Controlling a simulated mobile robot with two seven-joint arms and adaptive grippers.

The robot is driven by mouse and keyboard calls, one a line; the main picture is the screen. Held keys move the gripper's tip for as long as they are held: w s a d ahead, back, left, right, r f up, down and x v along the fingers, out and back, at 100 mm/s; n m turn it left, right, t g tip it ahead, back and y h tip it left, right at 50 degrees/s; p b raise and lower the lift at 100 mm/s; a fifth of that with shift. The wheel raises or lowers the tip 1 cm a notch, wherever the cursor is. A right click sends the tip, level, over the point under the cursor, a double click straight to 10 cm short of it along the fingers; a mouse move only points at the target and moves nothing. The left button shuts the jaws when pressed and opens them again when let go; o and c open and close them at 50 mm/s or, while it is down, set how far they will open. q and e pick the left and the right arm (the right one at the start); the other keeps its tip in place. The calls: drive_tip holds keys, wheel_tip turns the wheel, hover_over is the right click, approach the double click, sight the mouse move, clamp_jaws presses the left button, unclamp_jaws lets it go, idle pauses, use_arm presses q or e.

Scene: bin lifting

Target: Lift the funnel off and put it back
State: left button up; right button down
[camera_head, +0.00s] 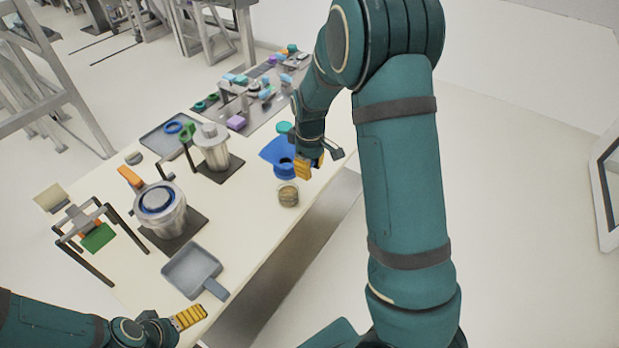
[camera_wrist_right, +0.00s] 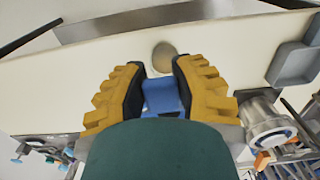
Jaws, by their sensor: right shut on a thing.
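The blue funnel (camera_head: 275,150) is at the right edge of the table, beside my right gripper (camera_head: 300,167). In the right wrist view the yellow fingers of the right gripper (camera_wrist_right: 155,85) are shut on the blue funnel (camera_wrist_right: 162,97). A small jar (camera_head: 288,197) with tan contents stands in front of the funnel, apart from it in the picture. The jar (camera_wrist_right: 164,56) also shows beyond the fingertips in the wrist view. Whether the funnel touches the table is hard to tell. My left gripper (camera_head: 188,317) is at the bottom left, only partly visible.
A grey scoop-like tray (camera_head: 193,270) lies at the near table edge. A metal pot with blue ring (camera_head: 158,205) and a metal canister (camera_head: 212,150) stand on dark plates. A rack with a green block (camera_head: 98,238) stands left. Small coloured items crowd the far end.

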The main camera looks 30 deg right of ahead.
use_arm(q)
drive_tip(key=shift+r, duration=0.25)
use_arm(e)
wheel_tip(320, 180, up, 2)
drive_tip(key=shift+r, duration=0.1)
use_arm(q)
drive_tip(key=shift+r+p, duration=0.8)
drive_tip(key=shift+p, duration=0.25)
use_arm(e)
drive_tip(key=shift+r, duration=1.05)
use_arm(q)
drive_tip(key=shift+r, duration=0.1)
use_arm(e)
drive_tip(key=shift+r, duration=1.2)
